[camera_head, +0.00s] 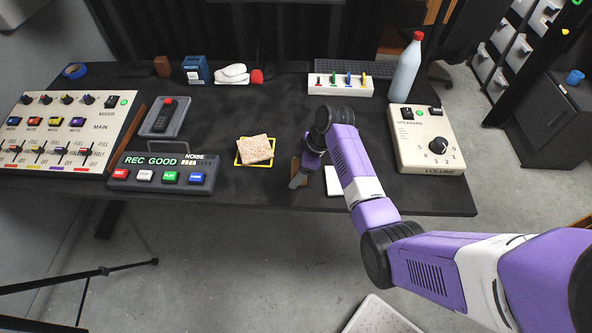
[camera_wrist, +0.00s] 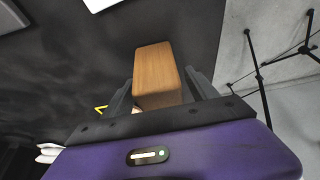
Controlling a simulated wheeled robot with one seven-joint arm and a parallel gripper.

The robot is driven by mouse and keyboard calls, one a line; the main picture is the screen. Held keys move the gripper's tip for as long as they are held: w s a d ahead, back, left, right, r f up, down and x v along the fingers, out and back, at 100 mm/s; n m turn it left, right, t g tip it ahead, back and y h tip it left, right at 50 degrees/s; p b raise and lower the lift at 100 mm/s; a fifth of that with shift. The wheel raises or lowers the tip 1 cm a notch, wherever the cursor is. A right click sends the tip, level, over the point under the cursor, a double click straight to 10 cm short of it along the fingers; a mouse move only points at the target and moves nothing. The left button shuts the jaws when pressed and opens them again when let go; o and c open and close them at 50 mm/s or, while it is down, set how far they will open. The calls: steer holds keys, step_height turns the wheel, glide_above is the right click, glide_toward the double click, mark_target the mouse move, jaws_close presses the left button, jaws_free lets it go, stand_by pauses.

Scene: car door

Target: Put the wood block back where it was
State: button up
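The wood block (camera_wrist: 155,68) shows plainly in the wrist view as a light brown oblong between the two fingers. My gripper (camera_wrist: 160,85) appears shut on it, with one finger along each side. In the head view, a small brown part of the block (camera_head: 295,168) shows beside my gripper (camera_head: 299,180), over the front part of the dark table. Whether the block touches the table is hard to tell. A yellow square outline (camera_head: 241,162) lies to the left of my gripper, with a speckled tan slab (camera_head: 257,149) over it.
A white flat piece (camera_head: 335,181) lies just right of my gripper. The REC GOOD panel (camera_head: 160,174) stands left, and the speaker volume box (camera_head: 428,140) right. A bottle (camera_head: 407,70), a switch box (camera_head: 340,86) and a small brown item (camera_head: 162,67) stand farther back.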

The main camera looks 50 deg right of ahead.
steer(key=shift+r, duration=0.25)
steer(key=v, duration=1.2)
steer(key=shift+f, duration=0.1)
